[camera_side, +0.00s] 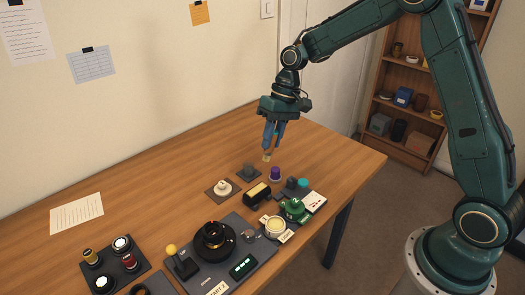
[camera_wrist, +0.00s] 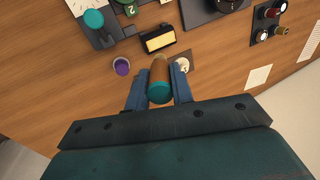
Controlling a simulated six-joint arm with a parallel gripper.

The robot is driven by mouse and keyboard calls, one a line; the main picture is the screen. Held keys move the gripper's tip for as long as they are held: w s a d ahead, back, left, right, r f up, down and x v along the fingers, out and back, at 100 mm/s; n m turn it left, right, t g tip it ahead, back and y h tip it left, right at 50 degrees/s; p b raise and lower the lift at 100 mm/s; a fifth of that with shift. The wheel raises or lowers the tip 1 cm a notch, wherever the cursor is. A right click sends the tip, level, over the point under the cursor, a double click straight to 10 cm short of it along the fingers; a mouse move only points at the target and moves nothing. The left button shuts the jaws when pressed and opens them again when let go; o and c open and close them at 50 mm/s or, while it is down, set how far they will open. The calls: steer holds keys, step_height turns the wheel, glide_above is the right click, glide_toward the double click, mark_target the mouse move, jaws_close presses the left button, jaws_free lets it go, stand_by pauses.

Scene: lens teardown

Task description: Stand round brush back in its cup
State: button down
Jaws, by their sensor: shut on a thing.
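My gripper (camera_side: 271,137) is shut on the round brush and holds it upright above the table. In the wrist view the brush (camera_wrist: 159,78) shows a brown body and a teal end between the blue fingers (camera_wrist: 159,98). In the side view its pale tip (camera_side: 266,157) points down below the fingers. I cannot tell which is the brush's cup.
A white round part (camera_side: 222,186) sits on a dark mat. A black and yellow block (camera_side: 257,195), a green part (camera_side: 295,209) and a teal-topped part (camera_side: 303,183) stand close by. The table's far end is clear.

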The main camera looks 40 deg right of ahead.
steer(key=shift+w, duration=0.15)
steer(key=shift+w+d+f+h, duration=0.1)
steer(key=shift+w+f+h, duration=0.2)
steer(key=shift+w, duration=0.25)
steer(key=w+f+h, duration=0.2)
steer(key=w+h, duration=0.1)
steer(key=w, duration=0.5)
steer(key=shift+w+f, duration=0.3)
steer(key=shift+f, duration=0.1)
steer(key=shift+f, duration=0.15)
steer(key=shift+f, duration=2.1)
steer(key=shift+f, duration=0.45)
steer(key=shift+f, duration=0.35)
steer(key=shift+f, duration=0.35)
